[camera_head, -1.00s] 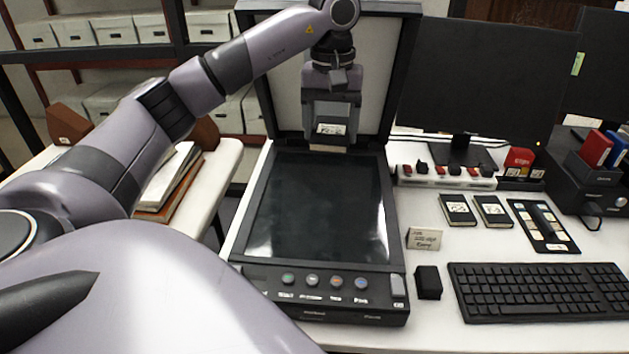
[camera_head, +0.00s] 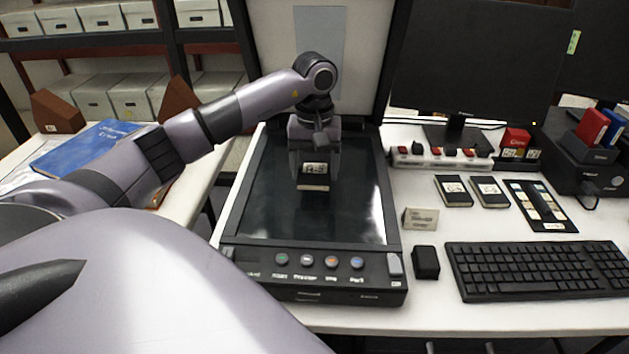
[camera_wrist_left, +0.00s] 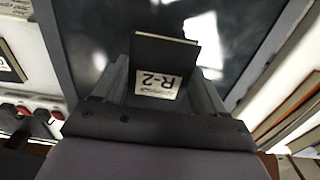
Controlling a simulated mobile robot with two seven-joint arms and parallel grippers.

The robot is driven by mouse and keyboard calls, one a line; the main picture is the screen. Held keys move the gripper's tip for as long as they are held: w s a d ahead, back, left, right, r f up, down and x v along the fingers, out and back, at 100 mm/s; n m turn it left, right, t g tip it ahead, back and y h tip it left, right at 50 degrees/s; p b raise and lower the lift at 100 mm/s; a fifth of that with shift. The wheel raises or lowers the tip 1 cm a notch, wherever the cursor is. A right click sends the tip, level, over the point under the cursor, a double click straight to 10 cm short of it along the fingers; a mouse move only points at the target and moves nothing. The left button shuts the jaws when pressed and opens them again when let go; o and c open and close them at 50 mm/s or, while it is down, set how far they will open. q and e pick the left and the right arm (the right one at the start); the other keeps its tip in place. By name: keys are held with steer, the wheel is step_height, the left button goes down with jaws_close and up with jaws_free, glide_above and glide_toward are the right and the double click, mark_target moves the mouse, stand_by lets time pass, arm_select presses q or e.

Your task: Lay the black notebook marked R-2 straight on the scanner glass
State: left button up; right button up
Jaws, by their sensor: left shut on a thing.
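The small black notebook with a white R-2 label (camera_head: 314,185) is held in my left gripper (camera_head: 314,168) above the scanner glass (camera_head: 270,215). It hangs over the upper middle of the glass; I cannot tell whether it touches. In the left wrist view the notebook (camera_wrist_left: 165,47) sits between the two fingers, its label reading upside down, with dark glass beyond. The gripper is shut on it. The scanner (camera_head: 310,288) has its lid (camera_head: 367,60) raised. My right gripper is not in view.
Two other labelled black notebooks (camera_head: 453,191) lie right of the scanner, near a small sign (camera_head: 420,218), a black block (camera_head: 425,262) and a keyboard (camera_head: 535,280). A monitor (camera_head: 460,60) stands behind. A blue folder (camera_head: 85,147) lies on the left table.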

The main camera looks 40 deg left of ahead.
mark_target(315, 172)
arm_select(q)
step_height(315, 172, down, 4)
steer(key=shift+f, duration=0.15)
steer(key=shift+f, duration=0.1)
steer(key=o, duration=1.1)
step_height(315, 172, up, 11)
steer(key=shift+f, duration=0.15)
steer(key=shift+r, duration=0.8)
